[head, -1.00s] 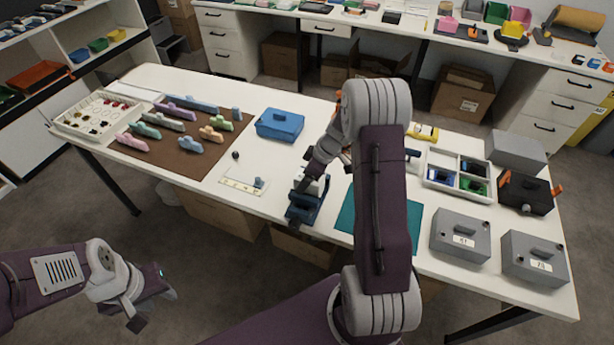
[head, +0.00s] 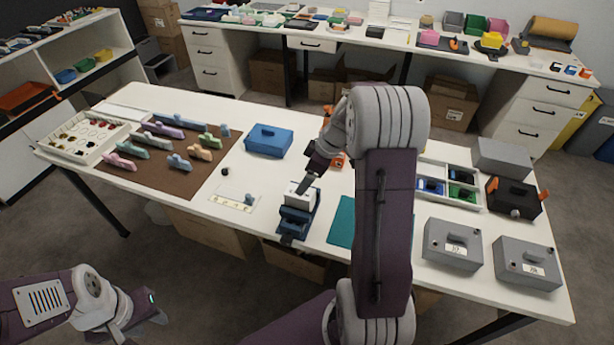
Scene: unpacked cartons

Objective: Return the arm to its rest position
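My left gripper (head: 138,327) is low at the lower left, in front of the table and away from everything on it. Its fingers look apart and nothing shows between them. My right arm stands in the middle and hides part of the table. My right gripper (head: 307,184) points down to the left, just over the white top of a dark blue device (head: 297,221) at the table's front edge. Its fingertips are small and dark, so I cannot tell whether they touch the device or hold anything.
The white table (head: 215,175) bears a brown mat (head: 150,178) with several coloured pieces, a blue box (head: 268,140), a teal mat (head: 342,226), a divided tray (head: 448,200) and grey boxes (head: 453,244) (head: 527,262). The floor (head: 190,285) before the table is clear.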

